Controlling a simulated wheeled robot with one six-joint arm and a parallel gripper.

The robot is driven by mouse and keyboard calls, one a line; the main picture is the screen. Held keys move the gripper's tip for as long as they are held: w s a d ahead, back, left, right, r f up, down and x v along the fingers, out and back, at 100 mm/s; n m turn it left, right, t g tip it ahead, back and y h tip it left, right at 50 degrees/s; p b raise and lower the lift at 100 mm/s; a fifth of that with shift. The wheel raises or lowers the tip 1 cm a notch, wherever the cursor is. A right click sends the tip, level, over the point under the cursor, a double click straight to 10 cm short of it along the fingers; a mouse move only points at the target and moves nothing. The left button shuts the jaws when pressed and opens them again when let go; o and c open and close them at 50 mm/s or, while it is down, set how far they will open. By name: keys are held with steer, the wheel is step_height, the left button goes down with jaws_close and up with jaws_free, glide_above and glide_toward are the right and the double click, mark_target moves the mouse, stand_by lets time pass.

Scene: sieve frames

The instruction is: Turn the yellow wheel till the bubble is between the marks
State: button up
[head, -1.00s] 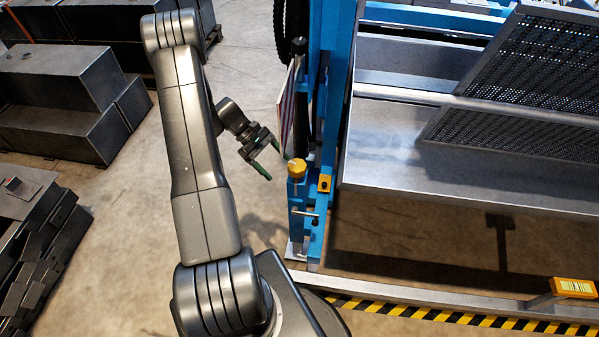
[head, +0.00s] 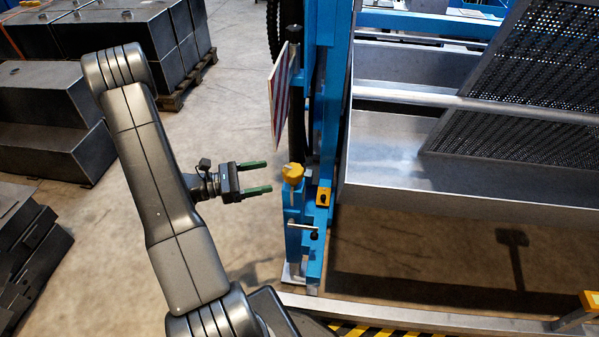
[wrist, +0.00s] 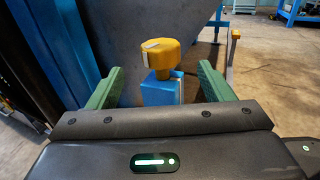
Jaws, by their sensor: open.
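The yellow wheel (head: 293,173) sits on top of a blue post (head: 293,208) at the left corner of the blue frame. My gripper (head: 268,176) is open and level, just left of the wheel, with its green fingers pointing at it. In the wrist view the wheel (wrist: 160,55) stands ahead, between the two fingers in the picture, with a pale tab on its side. No contact shows. A small yellow block with a dark spot (head: 323,197) is on the frame beside the post. No bubble or marks can be read now.
A red-and-white striped board (head: 283,92) hangs above and behind the wheel. A grey metal trough (head: 400,170) lies to the right. A yellow box (head: 592,300) is cut off at the right edge. Dark blocks (head: 50,120) stand at left; floor below my gripper is clear.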

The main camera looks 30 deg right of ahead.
mark_target(300, 168)
steer(key=b+x, duration=0.1)
steer(key=x, duration=1)
steer(key=shift+d, duration=0.1)
steer(key=c, duration=1)
steer(key=shift+o, duration=0.2)
